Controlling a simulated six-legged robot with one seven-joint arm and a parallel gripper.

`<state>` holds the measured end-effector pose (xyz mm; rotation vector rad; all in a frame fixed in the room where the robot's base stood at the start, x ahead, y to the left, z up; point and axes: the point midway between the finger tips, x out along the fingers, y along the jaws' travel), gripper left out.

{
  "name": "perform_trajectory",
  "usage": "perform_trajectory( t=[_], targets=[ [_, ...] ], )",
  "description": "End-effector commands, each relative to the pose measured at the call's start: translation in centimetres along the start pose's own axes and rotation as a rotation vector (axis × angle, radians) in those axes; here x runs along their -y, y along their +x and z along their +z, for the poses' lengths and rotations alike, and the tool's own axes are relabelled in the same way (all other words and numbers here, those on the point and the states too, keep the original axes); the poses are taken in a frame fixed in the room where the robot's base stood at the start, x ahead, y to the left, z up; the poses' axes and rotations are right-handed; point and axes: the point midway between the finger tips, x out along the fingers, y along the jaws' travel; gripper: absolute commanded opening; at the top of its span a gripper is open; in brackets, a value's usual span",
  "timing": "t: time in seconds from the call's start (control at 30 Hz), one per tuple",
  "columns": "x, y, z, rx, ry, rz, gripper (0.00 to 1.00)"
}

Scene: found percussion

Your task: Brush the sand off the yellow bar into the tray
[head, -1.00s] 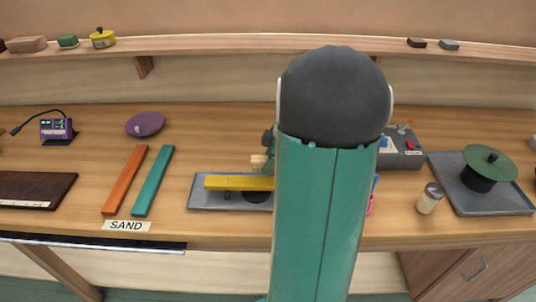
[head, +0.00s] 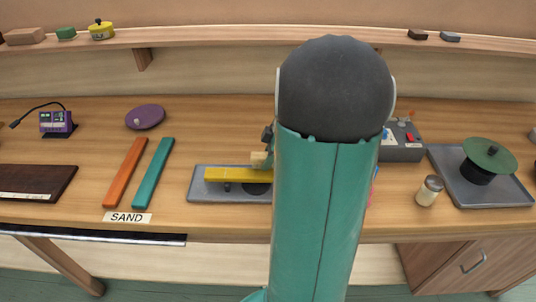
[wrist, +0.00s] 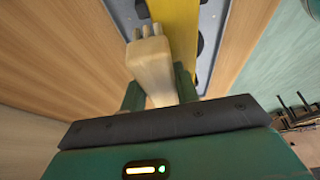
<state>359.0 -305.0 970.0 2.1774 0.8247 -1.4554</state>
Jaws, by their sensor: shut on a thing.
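The yellow bar (head: 232,174) lies over the grey tray (head: 198,192) in the middle of the bench, on dark round supports. Its right end is hidden behind my arm in the head view. In the wrist view the yellow bar (wrist: 182,35) runs up the picture, with the tray (wrist: 212,60) beneath it. My gripper (wrist: 159,92) is shut on a pale brush (wrist: 152,62), whose tufted end points at the bar and overlaps its left edge. I cannot tell if they touch. The brush (head: 259,158) shows just left of my arm. Sand is too small to make out.
Orange (head: 126,172) and teal (head: 153,172) bars lie left of the tray, above a SAND label (head: 127,217). A shaker jar (head: 429,190) and a second tray (head: 505,196) with a green disc (head: 489,153) stand right.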

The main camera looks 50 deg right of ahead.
Motion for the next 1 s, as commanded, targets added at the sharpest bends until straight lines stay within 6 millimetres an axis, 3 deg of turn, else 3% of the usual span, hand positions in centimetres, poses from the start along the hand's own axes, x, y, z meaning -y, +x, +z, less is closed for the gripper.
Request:
perform_trajectory(
  t=[0.8,1.0],
  targets=[
    [5.1,0.0,0.0,0.0,0.0,0.001,0.07],
    [5.3,-0.3,-0.1,0.0,-0.001,0.002,0.07]
  ],
)
